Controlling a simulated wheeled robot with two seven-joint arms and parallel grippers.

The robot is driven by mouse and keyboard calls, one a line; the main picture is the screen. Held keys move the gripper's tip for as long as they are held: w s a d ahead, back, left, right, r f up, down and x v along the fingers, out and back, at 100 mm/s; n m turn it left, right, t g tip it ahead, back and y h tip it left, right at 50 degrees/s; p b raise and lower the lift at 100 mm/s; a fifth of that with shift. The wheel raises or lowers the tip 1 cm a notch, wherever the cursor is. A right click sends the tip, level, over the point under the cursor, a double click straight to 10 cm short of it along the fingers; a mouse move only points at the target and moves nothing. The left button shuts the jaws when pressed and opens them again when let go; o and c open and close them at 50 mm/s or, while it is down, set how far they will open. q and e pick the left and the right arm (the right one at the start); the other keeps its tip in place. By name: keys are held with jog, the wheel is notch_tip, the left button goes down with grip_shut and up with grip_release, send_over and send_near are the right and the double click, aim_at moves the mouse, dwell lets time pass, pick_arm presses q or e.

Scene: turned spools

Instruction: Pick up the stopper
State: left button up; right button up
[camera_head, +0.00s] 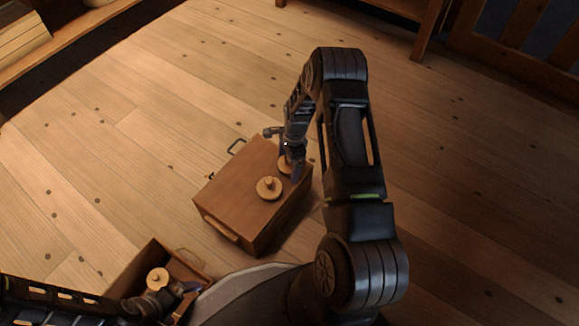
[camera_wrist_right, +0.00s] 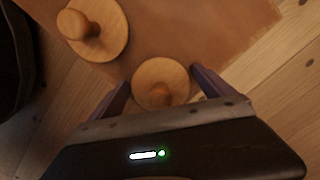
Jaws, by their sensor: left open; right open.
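One round wooden stopper with a knob (camera_head: 285,166) is on the brown box, partly hidden behind my right gripper (camera_head: 291,168). In the right wrist view that stopper (camera_wrist_right: 160,78) lies between the two fingers of my open right gripper (camera_wrist_right: 162,90); I cannot tell whether they touch it. A second stopper (camera_head: 269,188) stands on the box nearer the front and shows at the upper left of the wrist view (camera_wrist_right: 94,27). A third stopper (camera_head: 158,278) is at the lower left, close to my open left gripper (camera_head: 168,294), which partly hides it.
The closed brown box (camera_head: 228,205) has a handle on its front and a dark handle at its back left. An open wooden box (camera_head: 146,258) is at the lower left, under the third stopper. The plank floor around is mostly clear.

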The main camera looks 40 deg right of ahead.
dwell(0.5)
jog(key=c, duration=1.4)
jog(key=shift+r, duration=0.1)
notch_tip(320, 180, up, 9)
jog(key=p, duration=0.3)
jog(key=shift+p, duration=0.4)
jog(key=shift+r, duration=0.5)
jog(key=w+a+r+n, duration=0.4)
jog(key=a+r+n, duration=0.3)
jog(key=a+r, duration=0.55)
jog(key=s+a+r+n, duration=0.2)
jog(key=a+r+n, duration=0.2)
jog(key=r, duration=0.4)
jog(key=s+a+r+n+g, duration=0.1)
jog(key=s+a+r+n, duration=0.2)
jog(key=r, duration=0.5)
jog(key=shift+a+r+n+g+h, duration=0.3)
jog(key=shift+a+n+h, duration=0.1)
jog(key=shift+a+n, duration=0.5)
